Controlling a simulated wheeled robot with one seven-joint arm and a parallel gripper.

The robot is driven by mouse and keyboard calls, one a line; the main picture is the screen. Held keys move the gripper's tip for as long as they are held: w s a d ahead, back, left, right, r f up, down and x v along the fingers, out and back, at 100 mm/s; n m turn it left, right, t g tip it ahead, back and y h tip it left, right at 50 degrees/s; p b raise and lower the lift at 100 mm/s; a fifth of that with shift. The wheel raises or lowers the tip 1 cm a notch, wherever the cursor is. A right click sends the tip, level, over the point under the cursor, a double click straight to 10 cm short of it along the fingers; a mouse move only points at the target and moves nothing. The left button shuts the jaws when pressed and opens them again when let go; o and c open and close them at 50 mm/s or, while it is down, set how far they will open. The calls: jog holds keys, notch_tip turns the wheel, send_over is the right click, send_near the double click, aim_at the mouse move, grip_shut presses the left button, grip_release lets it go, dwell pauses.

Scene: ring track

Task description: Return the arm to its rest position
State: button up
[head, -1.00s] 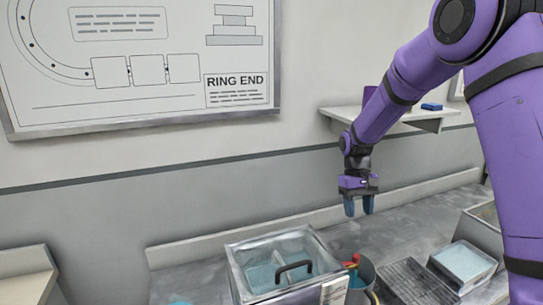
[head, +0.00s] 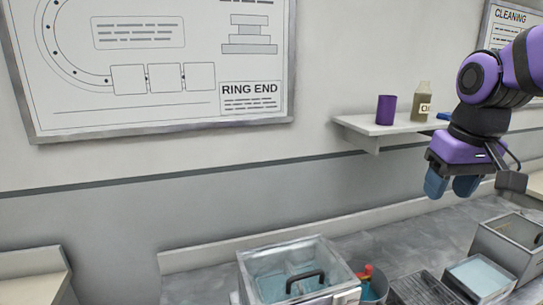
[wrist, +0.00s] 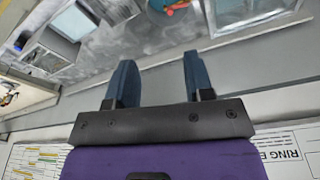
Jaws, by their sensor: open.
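My arm is purple with black joints and comes in from the right edge of the head view. My gripper (head: 451,188) hangs above the counter at the right, below and in front of the shelf's right end. Its two blue fingers are apart with nothing between them. In the wrist view the gripper (wrist: 155,82) also shows open and empty, with the counter and containers beyond the fingers.
A lidded clear box (head: 297,272) with a black handle stands on the counter (head: 205,284). A grey cup (head: 374,287) holding coloured items stands beside it. Open bins (head: 480,277) stand at the right. The wall shelf (head: 385,127) carries a purple cup (head: 386,110) and a bottle (head: 421,101).

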jog(key=s+r+t, duration=0.1)
jog(key=s+t, duration=0.2)
jog(key=s, duration=0.8)
jog(key=shift+s+d+m, duration=0.2)
jog(key=shift+d+m, duration=0.1)
